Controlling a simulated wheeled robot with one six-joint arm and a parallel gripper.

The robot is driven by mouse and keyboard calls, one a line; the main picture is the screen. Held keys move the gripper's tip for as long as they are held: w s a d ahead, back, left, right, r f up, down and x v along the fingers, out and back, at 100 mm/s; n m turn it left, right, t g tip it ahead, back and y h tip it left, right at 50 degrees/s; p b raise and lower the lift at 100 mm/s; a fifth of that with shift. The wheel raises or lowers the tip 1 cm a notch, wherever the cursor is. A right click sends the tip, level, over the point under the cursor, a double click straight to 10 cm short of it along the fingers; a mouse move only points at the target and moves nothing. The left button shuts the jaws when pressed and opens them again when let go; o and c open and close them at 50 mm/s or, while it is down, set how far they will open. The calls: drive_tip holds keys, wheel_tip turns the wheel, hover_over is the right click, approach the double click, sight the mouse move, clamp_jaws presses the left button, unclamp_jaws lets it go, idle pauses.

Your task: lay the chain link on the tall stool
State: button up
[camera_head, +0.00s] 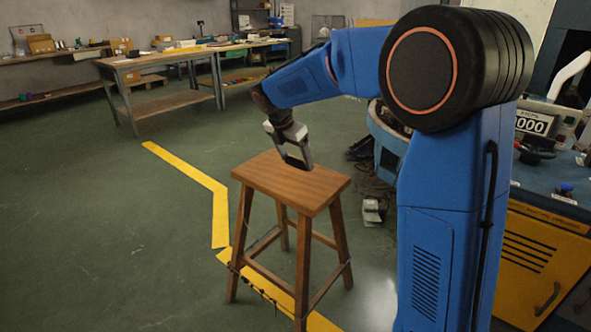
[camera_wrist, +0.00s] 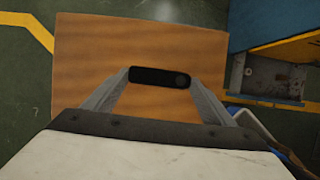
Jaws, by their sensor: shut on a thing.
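The tall stool (camera_head: 290,182) is wooden and brown, with a flat square seat and four splayed legs. Its seat fills much of the wrist view (camera_wrist: 140,40). My gripper (camera_head: 295,161) points down over the back part of the seat. In the wrist view, my gripper (camera_wrist: 162,78) is shut on the chain link (camera_wrist: 158,76), a short dark bar with rounded ends held crosswise between the fingertips. The link is over the seat and close to it. I cannot tell whether it touches the wood. The rest of the seat is bare.
Workbenches (camera_head: 190,57) with tools and boxes stand along the back. Yellow floor lines (camera_head: 190,170) run beside and under the stool. A blue-topped orange cabinet (camera_head: 545,255) is at the right. The floor to the left is clear.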

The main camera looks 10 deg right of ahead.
drive_tip(key=shift+f, duration=2.15)
drive_tip(key=shift+f, duration=0.15)
drive_tip(key=o, duration=1.2)
drive_tip(key=v, duration=1.1)
drive_tip(key=s+d+r+m, duration=0.3)
drive_tip(key=s+d+m, duration=0.15)
drive_tip(key=s, duration=0.45)
drive_tip(key=s+d+f+m+y, duration=0.1)
drive_tip(key=s+d+f+m, duration=0.1)
drive_tip(key=s+m, duration=0.5)
drive_tip(key=s+d+f+m+t+y, duration=0.1)
drive_tip(key=s+f+m, duration=0.4)
drive_tip(key=s, duration=0.8)
drive_tip(key=s+d+f+m+t+y, duration=0.1)
drive_tip(key=s+d+f+m, duration=0.2)
drive_tip(key=s+m, duration=0.5)
drive_tip(key=shift+s+d+f+m+y, duration=0.1)
drive_tip(key=shift+s+f, duration=0.05)
drive_tip(key=shift+s, duration=0.4)
drive_tip(key=shift+s+d+f+m+y, duration=0.1)
drive_tip(key=shift+s+m, duration=0.05)
drive_tip(key=shift+s, duration=0.35)
drive_tip(key=shift+s+d+f+m+y, duration=0.1)
drive_tip(key=shift+s+d+f, duration=0.05)
drive_tip(key=shift+s, duration=0.4)
